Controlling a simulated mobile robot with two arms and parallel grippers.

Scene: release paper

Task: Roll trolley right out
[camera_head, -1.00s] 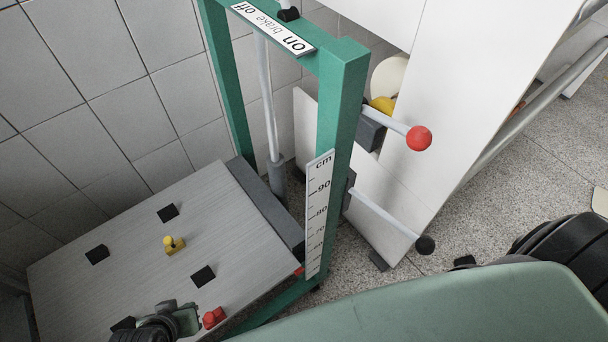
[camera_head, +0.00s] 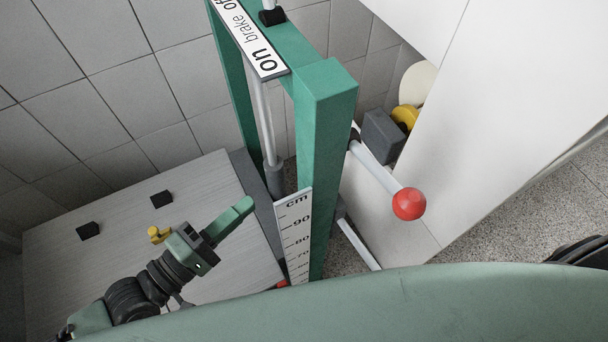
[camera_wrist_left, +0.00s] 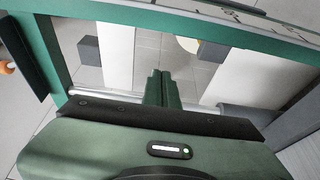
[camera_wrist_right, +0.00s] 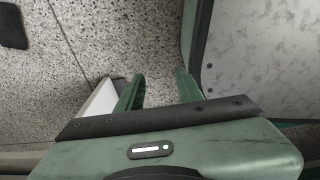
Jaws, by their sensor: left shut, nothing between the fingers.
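The trolley has a green frame (camera_head: 322,150), a grey platform (camera_head: 110,225), a cm scale (camera_head: 295,235) and an on/off brake label (camera_head: 252,38) on top. A lever with a red ball knob (camera_head: 409,204) sticks out of its right side. My left gripper (camera_head: 242,212) is shut and empty, held above the platform, left of the scale. The left wrist view shows its closed fingers (camera_wrist_left: 162,88) in front of the frame opening, touching nothing I can make out. My right gripper shows only in the right wrist view (camera_wrist_right: 160,88), fingers apart and empty, over speckled floor.
A tiled wall (camera_head: 90,90) stands behind and left of the trolley. A white panel (camera_head: 500,120) stands close on the right. A dark grey block (camera_head: 383,136) and a yellow part (camera_head: 405,117) sit between them. Speckled floor (camera_head: 520,220) is open at the right.

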